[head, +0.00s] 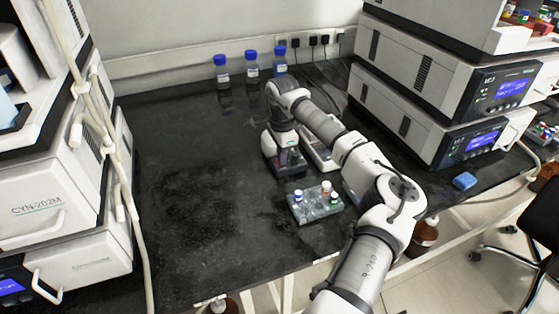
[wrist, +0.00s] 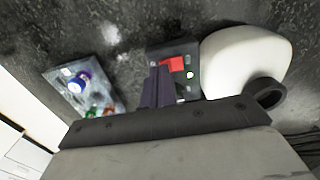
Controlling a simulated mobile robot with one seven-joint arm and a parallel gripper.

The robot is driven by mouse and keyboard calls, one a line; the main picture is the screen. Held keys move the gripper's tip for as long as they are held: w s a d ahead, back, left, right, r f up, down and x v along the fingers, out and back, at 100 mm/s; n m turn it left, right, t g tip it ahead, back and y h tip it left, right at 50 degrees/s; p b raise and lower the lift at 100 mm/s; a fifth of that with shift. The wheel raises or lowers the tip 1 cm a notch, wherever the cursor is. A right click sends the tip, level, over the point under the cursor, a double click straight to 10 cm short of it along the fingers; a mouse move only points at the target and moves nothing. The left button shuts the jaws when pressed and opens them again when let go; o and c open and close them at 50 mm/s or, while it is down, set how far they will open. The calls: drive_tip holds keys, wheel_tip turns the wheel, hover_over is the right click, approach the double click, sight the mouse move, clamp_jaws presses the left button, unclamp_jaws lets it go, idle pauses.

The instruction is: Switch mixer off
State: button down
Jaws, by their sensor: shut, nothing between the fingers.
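The mixer shows in the wrist view with a dark base (wrist: 187,88) and a rounded white body (wrist: 240,58) ending in a black ring. A red switch (wrist: 173,64) and a small pale green dot (wrist: 190,75) sit on the base. My gripper (wrist: 158,72) is shut and empty, its fingertips over the base, just left of the red switch. I cannot tell whether they touch it or which way the switch is set. In the head view the mixer's dark base (head: 289,168) is below the end of my arm, which partly crowds it.
A grey rack (head: 316,207) with several capped vials stands in front of the mixer; it also shows in the wrist view (wrist: 108,84). A pale flat device (head: 320,156) lies right of the mixer. Blue-capped bottles (head: 252,70) stand behind. The bench's left half is clear.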

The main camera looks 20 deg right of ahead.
drive_tip(key=shift+f, duration=0.3)
drive_tip(key=shift+r, duration=0.15)
drive_tip(key=shift+r+p, duration=1.25)
drive_tip(key=shift+r, duration=1.15)
